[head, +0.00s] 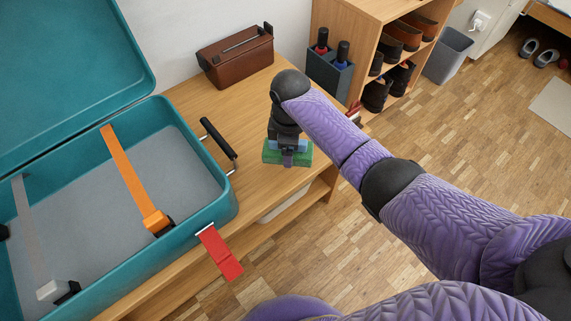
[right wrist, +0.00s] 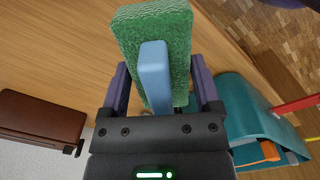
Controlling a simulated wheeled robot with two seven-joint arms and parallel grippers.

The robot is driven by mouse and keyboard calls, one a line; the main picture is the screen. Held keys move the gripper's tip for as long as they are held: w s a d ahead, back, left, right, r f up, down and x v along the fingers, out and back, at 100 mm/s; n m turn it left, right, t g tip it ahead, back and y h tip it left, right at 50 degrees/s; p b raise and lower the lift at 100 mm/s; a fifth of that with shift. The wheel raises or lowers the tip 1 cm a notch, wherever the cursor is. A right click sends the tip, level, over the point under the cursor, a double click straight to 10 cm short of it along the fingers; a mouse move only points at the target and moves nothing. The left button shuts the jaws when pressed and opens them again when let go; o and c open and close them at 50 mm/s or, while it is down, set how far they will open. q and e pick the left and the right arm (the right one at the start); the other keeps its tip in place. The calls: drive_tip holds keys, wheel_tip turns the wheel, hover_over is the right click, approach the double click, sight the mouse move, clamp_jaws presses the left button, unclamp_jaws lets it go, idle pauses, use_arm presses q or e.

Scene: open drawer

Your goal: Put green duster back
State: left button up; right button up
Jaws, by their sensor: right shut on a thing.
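The green duster (head: 273,157) is a green block with a light blue handle; it is at the right part of the wooden bench top (head: 190,95), near its edge. I cannot tell whether it touches the wood. My right gripper (head: 288,147) points down and is shut on the duster. In the right wrist view, the green block (right wrist: 150,28) and its blue handle (right wrist: 155,75) lie between the two purple fingers of my right gripper (right wrist: 160,65). My left gripper is not in view.
An open teal case (head: 228,200) with orange and grey straps stands left, its red strap (head: 222,254) hanging over the front edge. A brown box (head: 236,58) and a dark blue holder (head: 330,76) with brushes stand behind. A shoe shelf (head: 372,25) and grey bin (head: 448,55) are further right.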

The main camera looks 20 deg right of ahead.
sight(289, 171)
wheel_tip(289, 171, down, 7)
drive_tip(key=b, duration=0.4)
drive_tip(key=shift+f, duration=0.2)
drive_tip(key=shift+r, duration=0.3)
drive_tip(key=shift+c, duration=0.5)
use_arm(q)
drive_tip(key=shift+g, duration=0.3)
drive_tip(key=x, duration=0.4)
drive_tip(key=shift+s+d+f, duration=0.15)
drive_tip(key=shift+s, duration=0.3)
use_arm(e)
drive_tip(key=o, duration=0.8)
drive_tip(key=shift+f, duration=0.15)
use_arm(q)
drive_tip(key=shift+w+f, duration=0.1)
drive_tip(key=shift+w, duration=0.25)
use_arm(e)
drive_tip(key=shift+o, duration=1.1)
wheel_tip(289, 171, up, 13)
drive_tip(key=p, duration=0.9)
drive_tip(key=shift+f, duration=0.3)
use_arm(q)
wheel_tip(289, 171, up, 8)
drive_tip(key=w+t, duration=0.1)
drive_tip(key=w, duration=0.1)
